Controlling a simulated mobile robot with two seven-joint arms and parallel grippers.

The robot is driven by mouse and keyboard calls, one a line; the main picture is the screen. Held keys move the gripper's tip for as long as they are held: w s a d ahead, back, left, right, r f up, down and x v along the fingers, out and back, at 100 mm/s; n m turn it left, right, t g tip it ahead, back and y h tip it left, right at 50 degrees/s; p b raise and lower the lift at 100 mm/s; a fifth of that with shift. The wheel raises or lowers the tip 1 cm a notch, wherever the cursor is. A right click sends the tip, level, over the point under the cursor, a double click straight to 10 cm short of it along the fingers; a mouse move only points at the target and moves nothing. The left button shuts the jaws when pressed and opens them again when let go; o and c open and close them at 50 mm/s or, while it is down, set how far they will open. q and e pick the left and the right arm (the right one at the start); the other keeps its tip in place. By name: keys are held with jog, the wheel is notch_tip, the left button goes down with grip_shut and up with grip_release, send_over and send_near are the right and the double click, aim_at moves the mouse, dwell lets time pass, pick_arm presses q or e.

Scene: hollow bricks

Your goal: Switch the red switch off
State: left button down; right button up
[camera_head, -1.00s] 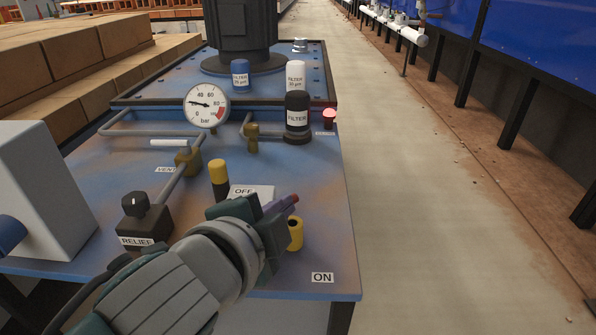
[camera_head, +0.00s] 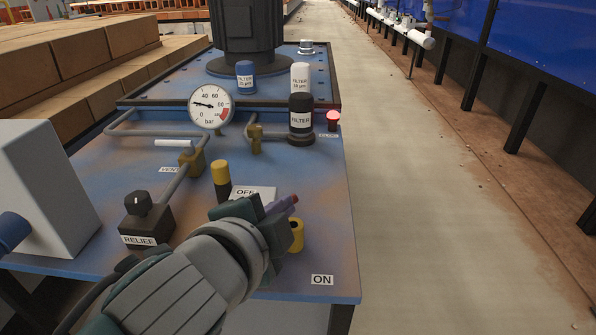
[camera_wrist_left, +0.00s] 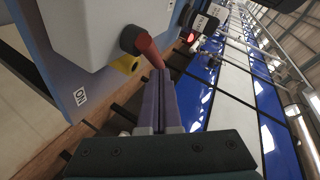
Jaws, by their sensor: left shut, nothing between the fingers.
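The red switch is a lever with a red handle (camera_wrist_left: 148,47) on a dark pivot, on a pale box in the left wrist view. In the head view only its red tip (camera_head: 293,199) shows; my left gripper hides the rest. My left gripper (camera_head: 284,207) is shut and empty, its purple fingers close by the handle's tip. In the wrist view the fingertips (camera_wrist_left: 160,74) meet the handle's end in the picture; I cannot tell if they touch. An OFF label (camera_head: 246,192) lies behind the gripper and an ON label (camera_head: 322,280) near the panel's front right corner. My right gripper is not in view.
Yellow posts stand close by, one beside the gripper (camera_head: 296,235) and one behind it (camera_head: 220,178). A relief knob (camera_head: 138,203), a gauge (camera_head: 210,106), pipes and filters (camera_head: 301,120) crowd the panel. A red lamp (camera_head: 333,119) glows. The floor at right is clear.

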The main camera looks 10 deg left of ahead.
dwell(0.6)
pick_arm(q)
jog(key=shift+s+a+r+p, duration=0.1)
jog(key=shift+s+a+p, duration=0.3)
jog(key=shift+a, duration=0.05)
jog(key=shift+s+a, duration=0.15)
jog(key=shift+s, duration=0.05)
